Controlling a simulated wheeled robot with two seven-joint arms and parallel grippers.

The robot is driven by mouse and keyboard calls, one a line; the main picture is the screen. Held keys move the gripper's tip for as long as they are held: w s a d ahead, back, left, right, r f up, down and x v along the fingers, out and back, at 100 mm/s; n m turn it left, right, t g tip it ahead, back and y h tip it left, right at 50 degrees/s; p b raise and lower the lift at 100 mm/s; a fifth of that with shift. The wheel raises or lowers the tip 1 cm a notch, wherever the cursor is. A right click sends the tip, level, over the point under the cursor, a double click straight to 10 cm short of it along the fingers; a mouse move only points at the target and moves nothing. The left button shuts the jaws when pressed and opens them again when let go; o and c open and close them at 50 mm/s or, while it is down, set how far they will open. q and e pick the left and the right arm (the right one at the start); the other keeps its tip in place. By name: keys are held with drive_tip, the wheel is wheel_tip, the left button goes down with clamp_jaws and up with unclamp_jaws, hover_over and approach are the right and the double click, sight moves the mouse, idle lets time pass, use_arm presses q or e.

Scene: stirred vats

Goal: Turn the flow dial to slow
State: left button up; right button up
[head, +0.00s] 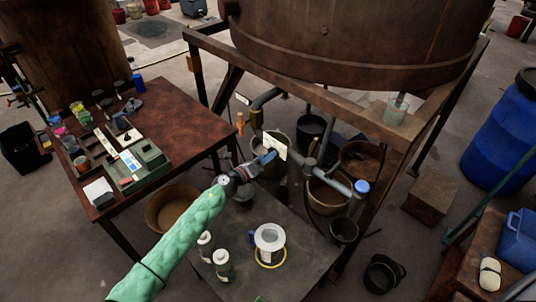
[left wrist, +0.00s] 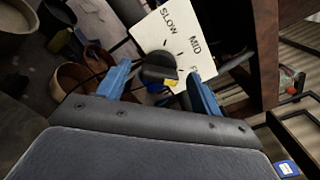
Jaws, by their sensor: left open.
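The flow dial is a black knob (left wrist: 159,68) on a pale plate (left wrist: 150,35) lettered SLOW and MID, with a third label starting with F mostly hidden. A yellow mark shows at the knob's lower right edge, on the side of the F label. My left gripper (left wrist: 160,88) is open, with one blue finger on each side of the knob; I cannot tell if either touches it. In the head view the left gripper (head: 266,158) is at the plate (head: 274,146), on the pipe under the vat; the knob is hidden there. My right gripper is not in view.
The large brown vat (head: 350,40) stands on a rusty frame (head: 300,72) above the pipe (head: 335,178). Several buckets stand below. A dark low table (head: 300,265) with white canisters lies in front. A brown table (head: 185,120) with a green case is at left.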

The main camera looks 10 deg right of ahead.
use_arm(q)
drive_tip(key=shift+x, duration=0.95)
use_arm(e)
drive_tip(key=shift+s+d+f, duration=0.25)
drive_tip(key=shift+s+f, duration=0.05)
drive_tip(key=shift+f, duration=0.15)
use_arm(q)
drive_tip(key=shift+c, duration=0.3)
drive_tip(key=c, duration=0.9)
